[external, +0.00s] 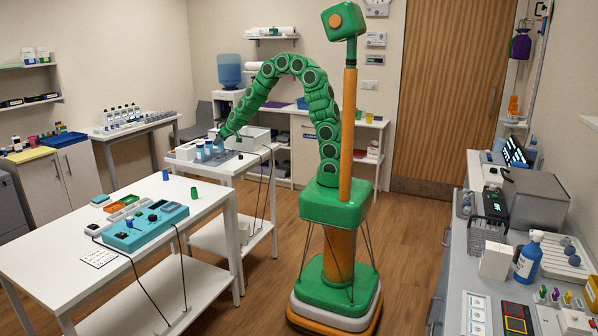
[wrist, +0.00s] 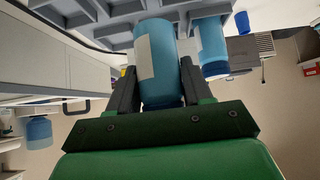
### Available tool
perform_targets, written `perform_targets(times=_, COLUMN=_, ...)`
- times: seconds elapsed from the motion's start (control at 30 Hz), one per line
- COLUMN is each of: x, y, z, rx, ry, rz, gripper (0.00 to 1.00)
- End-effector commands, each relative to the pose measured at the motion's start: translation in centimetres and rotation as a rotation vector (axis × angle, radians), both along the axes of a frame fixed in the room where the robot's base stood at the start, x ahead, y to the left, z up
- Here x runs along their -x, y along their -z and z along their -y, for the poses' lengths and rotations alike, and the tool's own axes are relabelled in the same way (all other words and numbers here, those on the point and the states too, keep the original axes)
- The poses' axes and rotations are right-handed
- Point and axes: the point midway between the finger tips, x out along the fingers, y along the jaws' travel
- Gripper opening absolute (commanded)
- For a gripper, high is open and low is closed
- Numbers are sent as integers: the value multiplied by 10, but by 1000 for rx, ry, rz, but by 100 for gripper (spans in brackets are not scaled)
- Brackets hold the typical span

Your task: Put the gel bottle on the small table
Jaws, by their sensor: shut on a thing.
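My gripper (external: 218,138) is at the end of the green arm, reaching down to several blue bottles on a white table (external: 226,167). In the wrist view its dark fingers (wrist: 158,82) are shut on a blue bottle (wrist: 157,50) with a pale label, seemingly the gel bottle. A second, similar blue bottle (wrist: 211,50) stands just beside it, outside the fingers. A grey slotted rack (wrist: 95,20) is close to both bottles. I cannot tell whether the held bottle is clear of its support. Which table is the small table is not clear from the pictures.
A larger white table (external: 60,255) stands in front, with a blue device (external: 145,228), trays and small cups; its near left part is bare. A grey counter at right holds a blue pump bottle (external: 527,258) and boxes. Wooden floor (external: 410,240) is open right of my base.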

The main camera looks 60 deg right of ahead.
Motion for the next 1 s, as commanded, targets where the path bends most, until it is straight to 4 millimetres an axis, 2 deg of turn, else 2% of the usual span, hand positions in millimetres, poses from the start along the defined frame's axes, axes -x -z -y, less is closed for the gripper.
perform_targets(times=0.2, x=1, y=0, z=2, rx=-1, ry=-1, rz=-1, gripper=11)
perform_targets(times=0.37, x=11, y=0, z=14, rx=-3, ry=-16, rz=-1, gripper=11)
perform_targets(times=0.7, x=57, y=-2, z=60, rx=-4, ry=-114, rz=1, gripper=11)
perform_targets(times=1.0, x=97, y=-10, z=86, rx=0, ry=-222, rz=3, gripper=11)
